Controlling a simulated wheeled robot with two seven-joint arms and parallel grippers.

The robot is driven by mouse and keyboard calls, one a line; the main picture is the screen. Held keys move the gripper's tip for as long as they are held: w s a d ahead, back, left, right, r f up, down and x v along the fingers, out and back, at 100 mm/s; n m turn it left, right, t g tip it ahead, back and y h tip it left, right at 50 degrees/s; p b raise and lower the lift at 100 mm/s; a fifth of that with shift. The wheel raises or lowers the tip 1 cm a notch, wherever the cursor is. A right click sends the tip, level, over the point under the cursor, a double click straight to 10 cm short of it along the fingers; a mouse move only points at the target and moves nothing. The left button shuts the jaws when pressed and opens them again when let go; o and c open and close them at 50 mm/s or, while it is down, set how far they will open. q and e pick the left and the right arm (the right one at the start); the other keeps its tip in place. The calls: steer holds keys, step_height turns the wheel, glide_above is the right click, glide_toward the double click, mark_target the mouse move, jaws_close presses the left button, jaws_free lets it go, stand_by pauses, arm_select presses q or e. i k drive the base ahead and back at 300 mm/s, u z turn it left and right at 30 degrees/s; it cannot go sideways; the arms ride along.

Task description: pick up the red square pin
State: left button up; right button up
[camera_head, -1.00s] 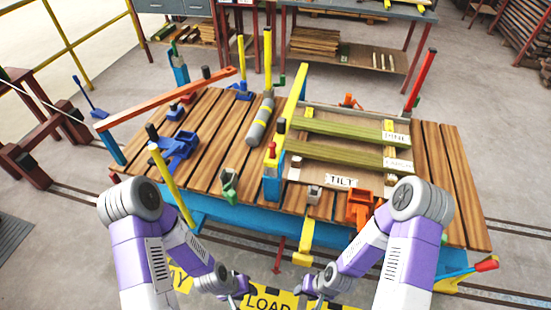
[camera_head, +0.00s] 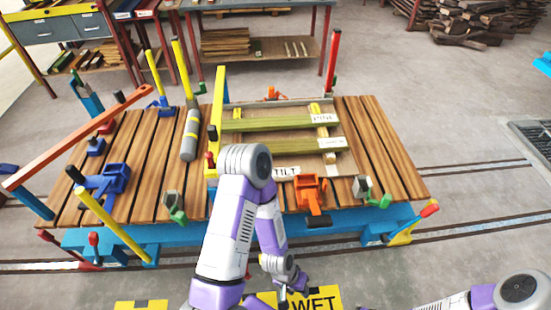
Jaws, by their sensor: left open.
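I cannot single out the red square pin for certain. A small red piece (camera_head: 210,160) sits by the blue-and-yellow post, and a red-topped handle (camera_head: 93,240) shows at the table's front left. A tall red post (camera_head: 332,52) stands at the back right corner. My left gripper (camera_head: 292,299) is open, low in front of the table at the bottom edge, apart from all of these. Its jaws are small and dark, and I see nothing between them. My right arm shows at the bottom right, with its gripper outside the picture.
The slatted wooden table (camera_head: 360,130) on a blue frame carries green beams (camera_head: 275,124), a grey cylinder (camera_head: 190,135), blue clamps (camera_head: 107,180) and an orange clamp (camera_head: 311,192). A long orange bar (camera_head: 75,137) spans the left side. Floor at the right is mostly clear.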

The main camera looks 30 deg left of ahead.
mark_target(209, 155)
steer(key=z, duration=1.3)
steer(key=k, duration=1.15)
steer(key=u, duration=2.25)
